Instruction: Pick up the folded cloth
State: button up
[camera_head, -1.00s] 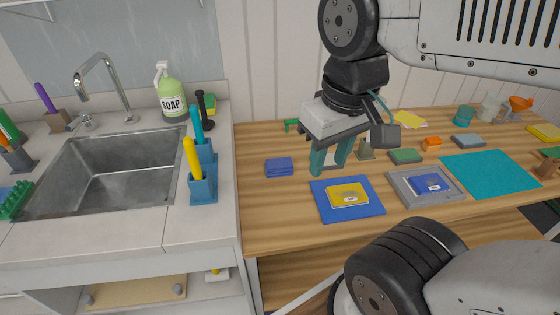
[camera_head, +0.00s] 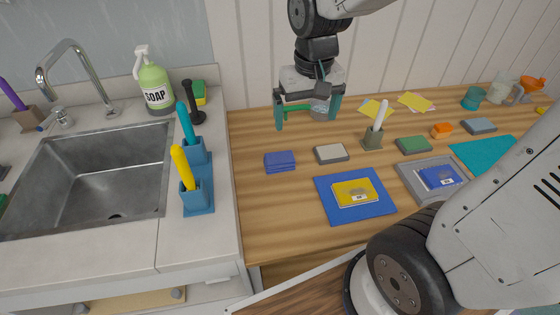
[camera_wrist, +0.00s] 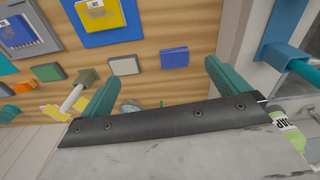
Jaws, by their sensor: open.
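The folded cloth (camera_head: 280,161) looks like the small blue stack lying flat on the wooden table, near its left end. It also shows in the wrist view (camera_wrist: 174,57), beyond my fingertips and apart from them. My gripper (camera_head: 307,121) is open and empty, above the back of the table, behind and slightly right of the blue stack. Its two teal fingers also show in the wrist view (camera_wrist: 160,78), spread wide with nothing between them.
A grey-white block (camera_head: 331,153) lies just right of the blue stack. A blue mat (camera_head: 325,205) with a yellow packet (camera_head: 355,193) lies in front. A holder (camera_head: 373,138) with a white stick stands right. A sink counter (camera_head: 200,245) with a blue brush holder (camera_head: 198,203) adjoins left.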

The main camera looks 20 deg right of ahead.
jog(key=m, duration=0.1)
send_over(279, 157)
jog(key=shift+g, duration=0.3)
jog(key=f, duration=1.4)
jog(key=shift+s+a+f, duration=0.1)
jog(key=shift+s+f, duration=0.15)
jog(key=shift+f, duration=0.05)
jog(key=f, duration=0.8)
jog(key=shift+w+f, duration=0.2)
jog(key=shift+f, duration=0.05)
jog(key=c, duration=0.9)
